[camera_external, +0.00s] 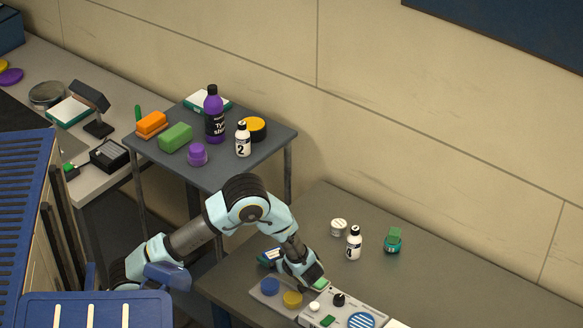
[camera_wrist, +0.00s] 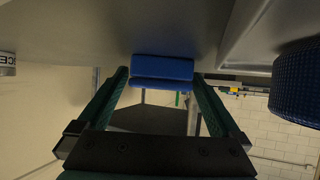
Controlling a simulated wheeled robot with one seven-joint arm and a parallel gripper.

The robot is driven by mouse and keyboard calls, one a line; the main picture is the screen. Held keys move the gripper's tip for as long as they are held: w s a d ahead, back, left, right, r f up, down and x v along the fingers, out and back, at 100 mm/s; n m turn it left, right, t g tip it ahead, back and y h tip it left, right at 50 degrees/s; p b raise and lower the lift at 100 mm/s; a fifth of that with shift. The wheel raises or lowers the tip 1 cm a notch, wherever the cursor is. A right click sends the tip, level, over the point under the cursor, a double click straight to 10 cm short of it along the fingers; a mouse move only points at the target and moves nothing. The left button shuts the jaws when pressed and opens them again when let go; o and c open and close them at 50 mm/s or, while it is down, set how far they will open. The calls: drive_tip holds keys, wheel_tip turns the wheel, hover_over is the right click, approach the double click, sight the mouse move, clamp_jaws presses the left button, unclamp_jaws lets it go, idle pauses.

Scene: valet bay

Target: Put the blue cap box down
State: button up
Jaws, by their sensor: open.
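The blue cap box (camera_wrist: 161,70) is a small blue block in the wrist view, resting against the grey table surface near its edge. It sits between the tips of my gripper (camera_wrist: 160,78), whose two dark green fingers are spread wide apart. No finger clearly touches the box. In the external view my gripper (camera_external: 298,268) is low over the front table (camera_external: 232,277). A small dark blue item (camera_external: 269,256) beside it looks like the box, partly hidden by my arm.
A grey tray (camera_external: 258,294) with a blue disc (camera_external: 270,286) and a yellow disc (camera_external: 292,299) lies close by. A control panel (camera_external: 372,304) is to its right. A white bottle (camera_external: 353,245), a small jar (camera_external: 338,227) and a green-topped container (camera_external: 393,241) stand behind.

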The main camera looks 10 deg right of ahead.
sight(277, 255)
drive_tip(key=b+v, duration=0.1)
drive_tip(key=v, duration=0.4)
drive_tip(key=shift+s+d+r+b, duration=0.1)
drive_tip(key=shift+s+d+b, duration=0.05)
drive_tip(key=shift+b, duration=0.15)
wheel_tip(277, 255, up, 7)
drive_tip(key=shift+b, duration=0.45)
drive_tip(key=w+a+m+g+h+p, duration=0.1)
drive_tip(key=w+m+g+h+p, duration=0.25)
drive_tip(key=w+m+h, duration=0.9)
drive_tip(key=s+a+f+n+g+y+b, duration=0.1)
drive_tip(key=s+a+f+n+g+y, duration=0.1)
drive_tip(key=a, duration=1.7)
drive_tip(key=s+a+f+n+g+y+b, duration=0.2)
drive_tip(key=a+n+g+y, duration=0.2)
drive_tip(key=a, duration=1.5)
drive_tip(key=shift+s+n+y+b, duration=0.2)
drive_tip(key=shift+n+y+b, duration=0.15)
drive_tip(key=shift+y, duration=0.5)
